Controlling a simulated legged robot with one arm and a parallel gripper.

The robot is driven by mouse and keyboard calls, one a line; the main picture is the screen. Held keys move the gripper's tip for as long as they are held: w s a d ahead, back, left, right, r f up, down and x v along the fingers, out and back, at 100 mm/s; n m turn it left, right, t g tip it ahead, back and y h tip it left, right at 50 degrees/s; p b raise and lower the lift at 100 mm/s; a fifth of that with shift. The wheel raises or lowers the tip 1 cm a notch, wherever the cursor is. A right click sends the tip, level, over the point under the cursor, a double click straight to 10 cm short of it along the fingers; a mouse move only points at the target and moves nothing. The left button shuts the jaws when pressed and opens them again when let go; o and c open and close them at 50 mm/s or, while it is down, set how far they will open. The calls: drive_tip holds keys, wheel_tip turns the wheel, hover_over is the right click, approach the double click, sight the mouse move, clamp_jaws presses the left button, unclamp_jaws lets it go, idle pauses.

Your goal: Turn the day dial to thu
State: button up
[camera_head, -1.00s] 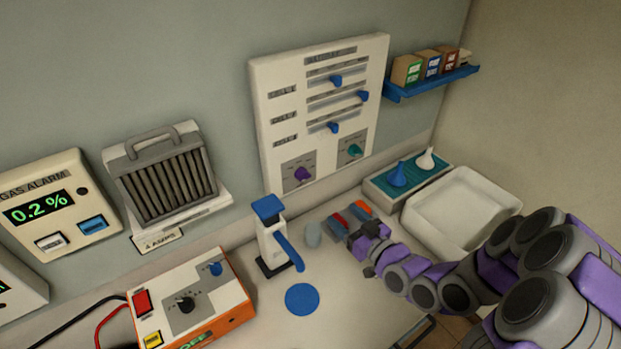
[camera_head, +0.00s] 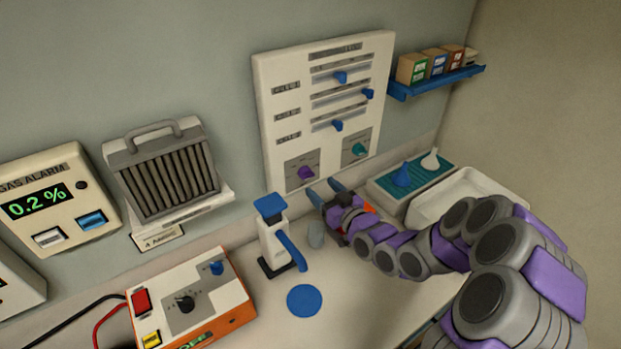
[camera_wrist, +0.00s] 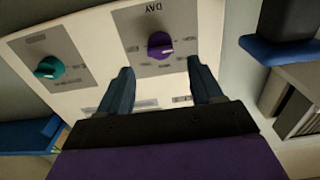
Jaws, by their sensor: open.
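The day dial is a purple knob (camera_head: 306,173) on a grey plate at the lower left of the white wall panel (camera_head: 268,140). In the wrist view the purple knob (camera_wrist: 159,46) appears upside down under the word DAY, with its pale pointer mark toward the picture's right. Its small labels are too blurred to read. My gripper (camera_head: 325,188) is open and empty, just below and right of the dial. In the wrist view my two fingers (camera_wrist: 162,82) point toward the dial, which lies beyond and between their tips, apart from them.
A teal knob (camera_head: 360,150) sits right of the day dial, and blue sliders (camera_head: 340,78) are above. A blue-handled dispenser (camera_head: 272,235) stands left of my gripper. A blue shelf (camera_head: 435,82) and white tray (camera_head: 490,185) are at the right.

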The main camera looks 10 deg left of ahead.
sight(310, 177)
drive_tip(key=shift+x, duration=3.3)
drive_tip(key=c, duration=1)
